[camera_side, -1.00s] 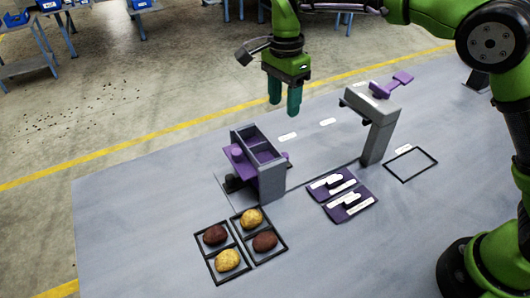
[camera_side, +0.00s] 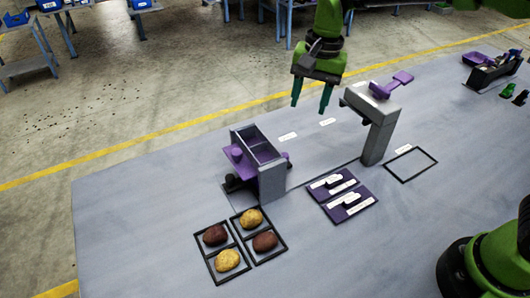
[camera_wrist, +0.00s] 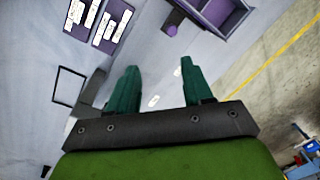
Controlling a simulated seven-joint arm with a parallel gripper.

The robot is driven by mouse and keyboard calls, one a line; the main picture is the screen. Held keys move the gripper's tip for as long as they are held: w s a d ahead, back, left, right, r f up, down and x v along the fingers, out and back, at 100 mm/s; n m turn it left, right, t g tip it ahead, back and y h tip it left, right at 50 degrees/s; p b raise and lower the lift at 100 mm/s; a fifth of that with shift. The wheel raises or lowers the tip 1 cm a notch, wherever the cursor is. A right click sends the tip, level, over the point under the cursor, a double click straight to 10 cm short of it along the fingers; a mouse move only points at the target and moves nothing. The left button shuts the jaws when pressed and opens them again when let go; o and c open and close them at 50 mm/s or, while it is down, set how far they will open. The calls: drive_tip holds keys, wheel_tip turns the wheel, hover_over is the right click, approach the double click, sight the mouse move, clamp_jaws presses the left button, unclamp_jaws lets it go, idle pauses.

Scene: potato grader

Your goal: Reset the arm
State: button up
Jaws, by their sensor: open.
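My gripper (camera_side: 311,97) is raised above the back of the table in the side view, with its teal fingers apart and nothing between them. It hangs behind the grey grader box and left of the grey post. In the wrist view my gripper (camera_wrist: 160,85) also shows its two fingers spread, with bare table between them.
The grey box with purple insides (camera_side: 271,180) and the grey post with a purple handle (camera_side: 375,125) stand on the grey table (camera_side: 130,225). Several potatoes lie in black frames (camera_side: 236,247) in front. Purple labelled pads (camera_side: 350,209) and an empty black outline (camera_side: 411,165) lie right.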

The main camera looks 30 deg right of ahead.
drive_tip(key=s+d+r+n+t, duration=0.1)
drive_tip(key=s+d+t, duration=0.1)
drive_tip(key=s, duration=0.4)
drive_tip(key=s+d+r+n+t, duration=0.2)
drive_tip(key=s+d, duration=0.3)
drive_tip(key=s, duration=0.2)
drive_tip(key=s+d+r+n+t+y, duration=0.1)
drive_tip(key=s+d+n+t, duration=0.1)
drive_tip(key=s+d, duration=0.2)
drive_tip(key=s, duration=0.2)
drive_tip(key=shift+s+r, duration=0.3)
drive_tip(key=shift+s, duration=0.05)
